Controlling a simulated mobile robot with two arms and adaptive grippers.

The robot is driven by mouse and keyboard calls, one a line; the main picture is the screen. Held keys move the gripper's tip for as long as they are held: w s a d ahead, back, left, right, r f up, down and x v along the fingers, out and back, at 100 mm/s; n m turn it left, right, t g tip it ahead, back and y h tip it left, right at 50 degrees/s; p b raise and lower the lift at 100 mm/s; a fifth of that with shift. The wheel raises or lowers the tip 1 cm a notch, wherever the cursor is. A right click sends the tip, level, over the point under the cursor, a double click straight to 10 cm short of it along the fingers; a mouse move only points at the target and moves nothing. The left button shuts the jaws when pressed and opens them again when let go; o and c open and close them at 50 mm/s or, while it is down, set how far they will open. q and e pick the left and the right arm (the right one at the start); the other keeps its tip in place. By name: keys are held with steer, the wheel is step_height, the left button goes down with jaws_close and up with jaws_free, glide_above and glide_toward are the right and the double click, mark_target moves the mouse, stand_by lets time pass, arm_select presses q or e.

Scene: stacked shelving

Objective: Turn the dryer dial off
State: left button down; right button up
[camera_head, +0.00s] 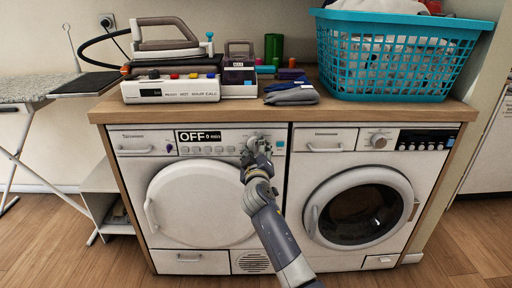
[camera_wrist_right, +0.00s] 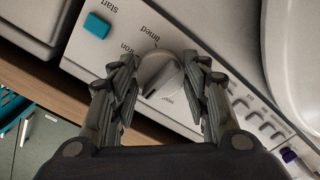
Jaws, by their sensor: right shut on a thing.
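The dryer (camera_head: 200,203) is the white machine on the left, with a closed round white door. Its display (camera_head: 198,136) reads "OFF". My right gripper (camera_head: 257,146) is at the right part of the dryer's panel and mostly covers the dial in the head view. In the wrist view the round grey-white dial (camera_wrist_right: 158,72) sits between the two fingers, which are shut on its sides. A raised grip runs across the dial's face. Printed labels around it, including "timed", appear upside down. A teal start button (camera_wrist_right: 97,25) is beside it. My left gripper is not in view.
A washer (camera_head: 360,210) with a dark round window stands to the right. On the wooden top (camera_head: 300,108) are an iron (camera_head: 165,38), gloves (camera_head: 291,95) and a teal laundry basket (camera_head: 395,60). The floor in front is clear.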

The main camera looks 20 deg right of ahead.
steer(key=shift+n, duration=0.5)
steer(key=o, duration=1.1)
steer(key=v, duration=1.2)
